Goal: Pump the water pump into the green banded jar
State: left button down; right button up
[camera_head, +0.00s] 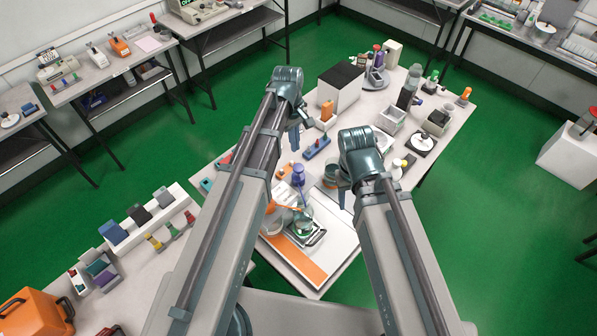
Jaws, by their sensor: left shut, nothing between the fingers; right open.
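A bottle with a blue-purple pump head (298,179) stands upright on the table between my arms. Just below it in the picture, a clear jar with a green band (302,224) sits on a dark-edged square plate or scale (316,238). My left gripper (294,141) is small in view below its raised arm joint; it is shut and empty, above the pump in the picture. My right gripper (343,196) is open, right of the pump and jar, partly hidden by its own arm. Neither gripper visibly touches the pump or jar.
A jar with orange (273,222) stands left of the green-banded jar. An orange-and-white board (308,268) lies at the table's front. A blue rack (316,149) and a large white box with a dark top (341,86) stand behind. Several instruments crowd the right back.

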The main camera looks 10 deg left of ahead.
aim_at(297, 166)
dwell(0.3)
pick_arm(q)
jog(key=f+b, duration=0.6)
jog(key=f, duration=0.1)
jog(key=shift+s+d+b, duration=0.25)
jog(key=shift+d+b, duration=0.05)
jog(key=shift+b, duration=0.1)
